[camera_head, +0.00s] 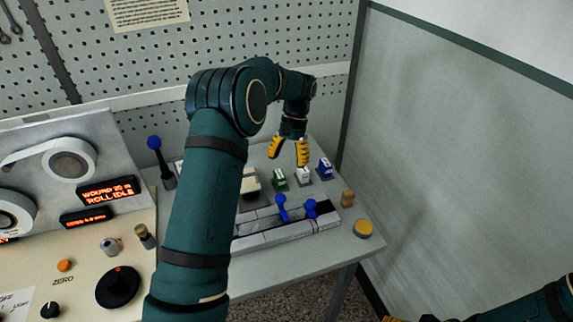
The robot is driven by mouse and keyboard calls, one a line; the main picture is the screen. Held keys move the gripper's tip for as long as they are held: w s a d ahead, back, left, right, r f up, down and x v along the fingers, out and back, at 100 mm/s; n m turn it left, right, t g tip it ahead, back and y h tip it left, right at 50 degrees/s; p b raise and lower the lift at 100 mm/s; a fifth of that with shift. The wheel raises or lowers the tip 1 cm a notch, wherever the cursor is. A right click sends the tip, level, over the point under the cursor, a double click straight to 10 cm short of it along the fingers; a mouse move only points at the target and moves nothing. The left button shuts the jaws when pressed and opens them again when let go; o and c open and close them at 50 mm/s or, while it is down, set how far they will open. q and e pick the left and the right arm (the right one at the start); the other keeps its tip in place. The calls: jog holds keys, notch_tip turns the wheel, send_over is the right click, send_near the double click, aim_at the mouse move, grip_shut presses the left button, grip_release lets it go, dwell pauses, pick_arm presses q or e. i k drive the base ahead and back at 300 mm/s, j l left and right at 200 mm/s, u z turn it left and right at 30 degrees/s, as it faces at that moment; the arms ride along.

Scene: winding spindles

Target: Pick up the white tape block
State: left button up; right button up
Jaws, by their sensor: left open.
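The white tape block (303,176) stands on the grey table between a green block (279,179) and a blue block (325,168). My left gripper (287,160) has its yellow fingers spread open and empty, pointing down. In the picture its right fingertip is just above the white block, and its left fingertip is up and left of the green block. I cannot tell the exact height gap. My right arm is at the bottom right corner, with only a yellow bit of its gripper (391,319) showing at the bottom edge.
A pale rail fixture (287,230) with blue knobs lies in front of the blocks. A wooden peg (347,198) and yellow disc (364,228) are near the table's right edge. A winding console (80,255) is at left. Pegboard stands behind; a grey partition is at right.

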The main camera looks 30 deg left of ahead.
aim_at(303, 174)
jog(key=k, duration=1)
